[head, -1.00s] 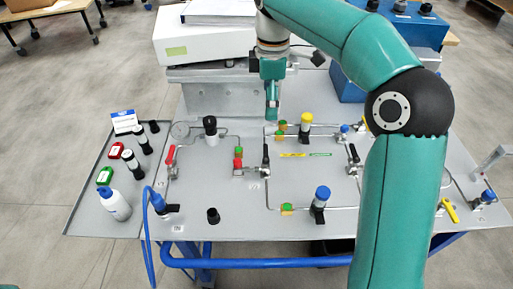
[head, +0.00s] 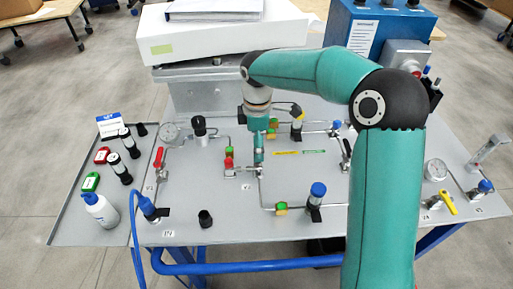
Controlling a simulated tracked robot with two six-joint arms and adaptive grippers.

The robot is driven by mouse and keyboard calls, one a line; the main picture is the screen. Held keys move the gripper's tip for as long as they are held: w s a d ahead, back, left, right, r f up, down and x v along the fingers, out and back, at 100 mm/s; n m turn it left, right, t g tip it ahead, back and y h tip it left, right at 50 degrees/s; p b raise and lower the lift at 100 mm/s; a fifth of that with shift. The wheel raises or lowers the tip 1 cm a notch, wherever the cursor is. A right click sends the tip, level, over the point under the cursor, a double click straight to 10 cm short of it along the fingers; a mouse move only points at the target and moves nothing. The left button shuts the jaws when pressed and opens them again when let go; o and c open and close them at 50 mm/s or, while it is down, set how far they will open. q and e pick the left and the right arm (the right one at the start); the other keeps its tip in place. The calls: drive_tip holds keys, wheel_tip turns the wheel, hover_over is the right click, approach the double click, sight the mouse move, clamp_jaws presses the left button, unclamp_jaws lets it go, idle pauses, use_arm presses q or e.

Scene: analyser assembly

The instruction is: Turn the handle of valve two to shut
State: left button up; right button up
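My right gripper (head: 258,155) reaches down from above onto the middle of the grey panel (head: 330,240). It is directly over the black-handled valve in the middle of the pipework and hides its handle. I cannot tell whether its fingers are open, shut or touching the handle. The label (head: 246,187) beside this valve is too small to read, so I cannot confirm it is valve two. Other handles are a red one (head: 158,158) at left, a black one (head: 346,148) at right and a yellow one (head: 447,200) at far right. My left gripper is out of view.
Close to the gripper stand a red-and-green fitting (head: 229,158) and a blue-capped part (head: 316,195). A side tray (head: 75,225) holds a bottle, vials and tags. A white box (head: 200,45) stands at the back.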

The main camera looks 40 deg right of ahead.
drive_tip(key=shift+f, duration=0.85)
drive_tip(key=shift+c, duration=0.2)
drive_tip(key=c, duration=1.1)
drive_tip(key=shift+a, duration=0.15)
